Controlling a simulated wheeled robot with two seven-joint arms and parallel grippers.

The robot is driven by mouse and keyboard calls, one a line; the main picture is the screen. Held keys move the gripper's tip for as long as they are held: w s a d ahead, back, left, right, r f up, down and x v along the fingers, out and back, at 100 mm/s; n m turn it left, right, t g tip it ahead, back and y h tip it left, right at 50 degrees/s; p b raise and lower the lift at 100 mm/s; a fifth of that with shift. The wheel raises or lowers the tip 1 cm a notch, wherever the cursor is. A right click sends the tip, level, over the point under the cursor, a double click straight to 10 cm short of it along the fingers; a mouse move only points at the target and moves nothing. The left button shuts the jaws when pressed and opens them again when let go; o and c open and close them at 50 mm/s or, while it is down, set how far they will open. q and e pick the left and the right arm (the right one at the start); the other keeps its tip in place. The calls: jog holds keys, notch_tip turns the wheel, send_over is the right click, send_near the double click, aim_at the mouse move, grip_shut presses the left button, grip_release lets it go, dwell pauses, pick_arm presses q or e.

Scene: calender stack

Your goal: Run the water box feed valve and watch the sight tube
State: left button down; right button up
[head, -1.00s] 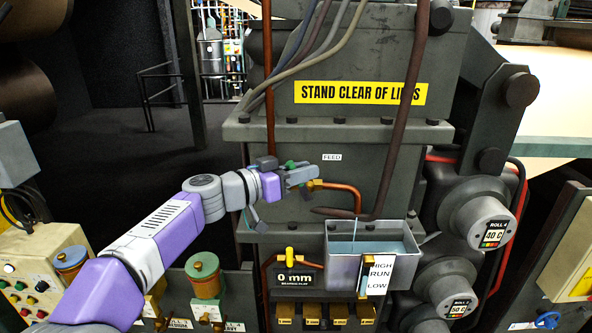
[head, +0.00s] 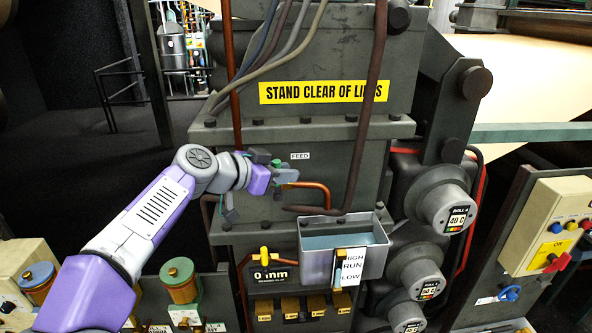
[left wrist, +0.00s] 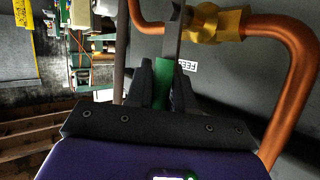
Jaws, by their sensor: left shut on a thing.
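The feed valve has a brass body (left wrist: 216,23) on a copper pipe (head: 318,187) and a green handle (left wrist: 166,82). My left gripper (head: 282,173) is at the valve below the FEED label (head: 300,156). In the left wrist view its dark fingers (left wrist: 163,80) are shut on the green handle. The grey water box (head: 372,262) below holds pale water (head: 335,241). The sight tube (head: 338,268) is on the box front, beside a white plate (head: 354,267) marked HIGH, RUN and LOW. The level in the tube is too small to read. My right gripper is not in view.
A yellow valve (head: 265,253) and a 0 mm display (head: 271,276) are left of the box. Roll housings (head: 443,206) stand to the right. A control box (head: 549,225) is at the far right. Hoses (head: 268,62) hang above.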

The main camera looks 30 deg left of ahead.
pick_arm(q)
jog(key=c, duration=1.1)
grip_release()
jog(key=shift+b+v, duration=0.85)
jog(key=shift+v, duration=2.9)
